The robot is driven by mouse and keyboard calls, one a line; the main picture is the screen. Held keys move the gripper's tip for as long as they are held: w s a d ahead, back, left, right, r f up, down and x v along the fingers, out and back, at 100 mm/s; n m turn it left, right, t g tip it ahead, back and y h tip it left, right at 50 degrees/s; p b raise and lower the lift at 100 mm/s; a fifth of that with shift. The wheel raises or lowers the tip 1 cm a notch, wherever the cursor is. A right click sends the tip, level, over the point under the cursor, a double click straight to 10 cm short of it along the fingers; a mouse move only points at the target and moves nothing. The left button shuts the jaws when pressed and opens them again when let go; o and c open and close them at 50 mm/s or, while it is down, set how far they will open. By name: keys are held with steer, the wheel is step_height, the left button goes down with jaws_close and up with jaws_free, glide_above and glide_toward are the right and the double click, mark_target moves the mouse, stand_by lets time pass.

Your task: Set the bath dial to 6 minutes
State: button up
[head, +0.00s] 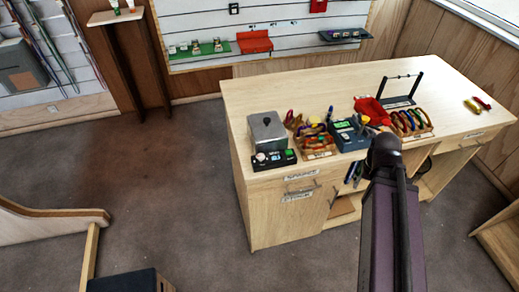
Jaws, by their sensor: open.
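The bath is a grey metal box (267,131) at the left end of the wooden bench. In front of it is a black control panel (274,160) with a pale round dial (261,157) on its left and a green button (287,154) on its right. The dial's marks and pointer are too small to read. My dark arm rises from the bottom right and covers part of the bench front. My gripper (354,173) seems to be the dark pronged shape left of the arm, at the bench's front edge. It looks open and empty, apart from the dial and to its right.
A rack of coloured gear (317,147), a blue-grey device (348,134), a red bin (372,110) and a carabiner rack (411,124) stand right of the bath. A black stand (400,101) is behind them. Floor left of the bench (150,180) is clear.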

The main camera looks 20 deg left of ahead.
steer(key=shift+d, duration=0.2)
steer(key=shift+o, duration=1.3)
steer(key=w+a+r+n+p, duration=0.2)
steer(key=a+r+n+p, duration=0.1)
steer(key=a+n, duration=0.8)
steer(key=w+a+r+n+p, duration=0.2)
steer(key=a+r+n+p, duration=0.1)
steer(key=a+n, duration=0.8)
steer(key=w+a+r+n+p, duration=0.2)
steer(key=a+r+n+p, duration=0.1)
steer(key=a+n, duration=0.8)
steer(key=a, duration=0.3)
steer(key=shift+w+r+p, duration=0.25)
steer(key=shift+w+p, duration=0.05)
steer(key=shift+w, duration=0.05)
